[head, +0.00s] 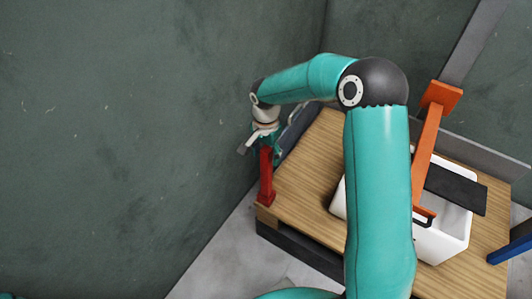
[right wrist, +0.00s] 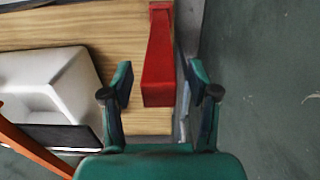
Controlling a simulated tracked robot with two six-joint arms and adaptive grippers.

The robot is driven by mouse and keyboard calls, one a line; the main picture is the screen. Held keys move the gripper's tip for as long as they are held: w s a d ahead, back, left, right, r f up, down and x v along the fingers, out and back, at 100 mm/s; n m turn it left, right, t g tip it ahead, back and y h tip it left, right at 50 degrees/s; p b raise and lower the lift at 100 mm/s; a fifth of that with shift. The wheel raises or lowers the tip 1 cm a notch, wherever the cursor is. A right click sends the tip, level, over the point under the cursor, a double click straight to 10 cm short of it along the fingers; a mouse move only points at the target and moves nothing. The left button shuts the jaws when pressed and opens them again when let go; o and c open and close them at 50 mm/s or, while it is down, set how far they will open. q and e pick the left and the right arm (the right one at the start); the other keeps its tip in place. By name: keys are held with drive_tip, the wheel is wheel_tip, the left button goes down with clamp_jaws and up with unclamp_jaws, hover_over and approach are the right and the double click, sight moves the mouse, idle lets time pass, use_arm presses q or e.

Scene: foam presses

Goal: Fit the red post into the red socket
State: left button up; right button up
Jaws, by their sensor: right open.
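The red post (head: 266,177) stands upright at the near left corner of the wooden table. It also shows in the right wrist view (right wrist: 158,75), between the two fingers. My right gripper (right wrist: 161,75) is open, with a gap between each finger and the post. In the head view my right gripper (head: 262,146) is at the post's upper end and partly hides it. A small red piece (right wrist: 161,6) shows at the post's far end. I cannot tell whether it is the red socket. My left gripper is not in view.
The wooden table (head: 308,171) holds a white bin (head: 455,247) with a dark panel (head: 456,188) over it. A blue bar (head: 510,250) is at the right edge. A green wall lies close left of the post.

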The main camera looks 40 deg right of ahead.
wheel_tip(320, 180, up, 12)
idle(0.6)
drive_tip(key=shift+f, duration=0.1)
